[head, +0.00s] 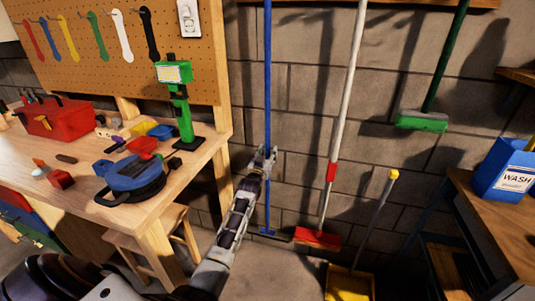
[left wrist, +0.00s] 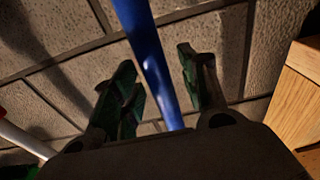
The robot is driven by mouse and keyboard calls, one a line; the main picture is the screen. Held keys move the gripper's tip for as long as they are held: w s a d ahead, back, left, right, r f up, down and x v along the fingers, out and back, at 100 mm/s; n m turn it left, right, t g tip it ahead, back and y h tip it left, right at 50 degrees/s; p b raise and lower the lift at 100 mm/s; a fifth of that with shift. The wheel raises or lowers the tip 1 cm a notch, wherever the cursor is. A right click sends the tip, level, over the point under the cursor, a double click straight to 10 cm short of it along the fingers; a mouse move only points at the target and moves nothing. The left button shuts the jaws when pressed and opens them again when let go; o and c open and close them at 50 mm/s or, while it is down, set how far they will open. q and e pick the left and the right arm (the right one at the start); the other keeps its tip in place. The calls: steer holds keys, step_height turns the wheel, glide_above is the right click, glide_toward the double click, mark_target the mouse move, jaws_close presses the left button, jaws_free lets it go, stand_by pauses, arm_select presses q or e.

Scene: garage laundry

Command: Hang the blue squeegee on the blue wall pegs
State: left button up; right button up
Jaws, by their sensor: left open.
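The blue squeegee is a long blue pole (head: 267,80) standing nearly upright close to the block wall, with its low head (head: 275,234) near the floor. Its top is out of view. My left gripper (head: 264,157) is at the lower part of the pole, open. In the left wrist view the blue pole (left wrist: 150,55) runs between the two spread fingers of my left gripper (left wrist: 158,85); I cannot tell whether either finger touches it. The blue wall pegs do not show. My right gripper is not in view.
A red-headed broom (head: 317,238), a yellow dustpan (head: 348,284) and a green brush (head: 421,121) are to the right of the pole. The workbench (head: 205,155) with tools stands left. A blue wash box (head: 506,172) sits on the right table.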

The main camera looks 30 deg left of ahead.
arm_select(q)
steer(key=shift+f, duration=0.1)
steer(key=shift+s, duration=0.1)
steer(key=r+v, duration=0.1)
steer(key=v, duration=1)
steer(key=shift+s+d+f, duration=0.2)
steer(key=shift+s+f, duration=0.15)
steer(key=shift+f, duration=0.1)
stand_by(0.8)
